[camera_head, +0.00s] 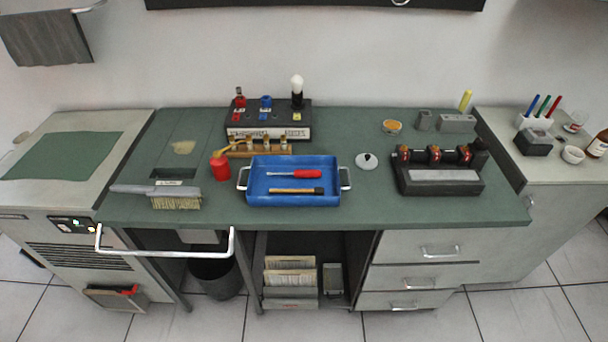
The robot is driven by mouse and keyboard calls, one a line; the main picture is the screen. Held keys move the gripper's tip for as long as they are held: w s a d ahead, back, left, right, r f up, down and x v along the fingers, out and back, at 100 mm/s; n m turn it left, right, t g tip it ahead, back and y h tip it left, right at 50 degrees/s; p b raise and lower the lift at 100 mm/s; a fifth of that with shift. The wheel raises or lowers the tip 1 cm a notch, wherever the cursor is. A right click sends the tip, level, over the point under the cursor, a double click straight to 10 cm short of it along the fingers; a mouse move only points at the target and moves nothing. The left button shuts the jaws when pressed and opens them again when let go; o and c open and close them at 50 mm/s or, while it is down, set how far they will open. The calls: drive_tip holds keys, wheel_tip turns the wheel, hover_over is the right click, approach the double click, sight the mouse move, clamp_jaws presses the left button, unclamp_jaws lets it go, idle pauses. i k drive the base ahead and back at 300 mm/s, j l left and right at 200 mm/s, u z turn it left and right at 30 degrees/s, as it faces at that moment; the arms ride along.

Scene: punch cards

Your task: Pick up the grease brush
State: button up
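Several things could be the grease brush, and I cannot tell which is meant. A small red pot (221,169) stands on the green bench top left of the blue tray, with a thin yellowish handle (233,148) leaning up out of it to the right. A tool with a wooden shaft and dark end (297,190) lies in the blue tray (334,198), below a red-handled screwdriver (295,174). A wide brush with a grey handle and pale bristles (176,202) lies at the bench's front left. My gripper is not in view.
A wooden rack (258,153) and a dark box with colored knobs (268,108) stand behind the tray. A dark machine (440,187) sits at right. A white rail (165,253) juts out at front left. The bench's right front is clear.

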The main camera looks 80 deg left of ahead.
sight(317, 191)
drive_tip(key=u, duration=2.7)
